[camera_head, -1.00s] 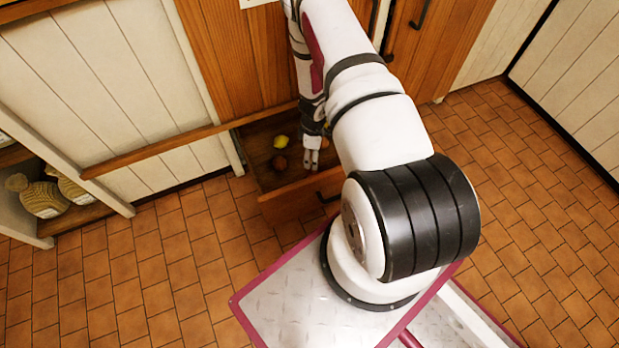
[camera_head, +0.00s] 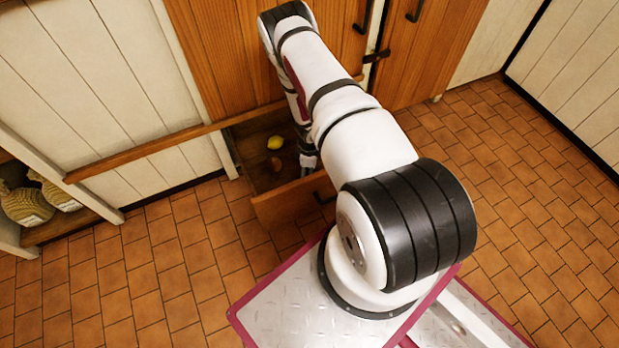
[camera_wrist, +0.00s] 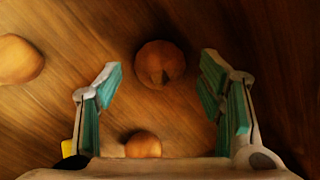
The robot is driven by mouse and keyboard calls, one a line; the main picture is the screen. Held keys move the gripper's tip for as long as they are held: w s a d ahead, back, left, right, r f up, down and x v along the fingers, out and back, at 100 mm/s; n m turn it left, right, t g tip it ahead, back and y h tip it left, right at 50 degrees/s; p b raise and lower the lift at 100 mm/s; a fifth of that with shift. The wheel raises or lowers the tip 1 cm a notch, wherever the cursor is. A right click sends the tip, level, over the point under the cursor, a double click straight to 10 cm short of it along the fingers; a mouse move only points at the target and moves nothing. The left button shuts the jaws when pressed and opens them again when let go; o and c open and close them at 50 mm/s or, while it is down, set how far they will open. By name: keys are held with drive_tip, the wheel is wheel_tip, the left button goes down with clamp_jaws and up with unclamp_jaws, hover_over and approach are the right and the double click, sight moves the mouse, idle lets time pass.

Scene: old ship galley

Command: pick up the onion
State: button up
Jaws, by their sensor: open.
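The onion (camera_wrist: 160,64) looks like the round reddish-brown thing with a dark pointed mark, lying on the wooden drawer floor in the wrist view. It shows in the gap between my fingertips, ahead of them, with no finger visibly touching it. My gripper (camera_head: 308,168) is open and empty, reaching down into the open drawer (camera_head: 290,203). In the head view I cannot make out the onion for certain; my gripper and arm cover part of the drawer.
A yellow lemon (camera_head: 275,142) and a brown round item (camera_head: 275,164) lie left of my gripper in the drawer. The wrist view shows a tan item (camera_wrist: 18,60) at left and an orange-brown one (camera_wrist: 143,145) near my palm. Drawer walls surround the gripper closely.

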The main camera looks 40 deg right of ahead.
drive_tip(key=c, duration=1.3)
drive_tip(key=shift+r, duration=0.1)
wheel_tip(320, 180, up, 10)
drive_tip(key=p, duration=0.4)
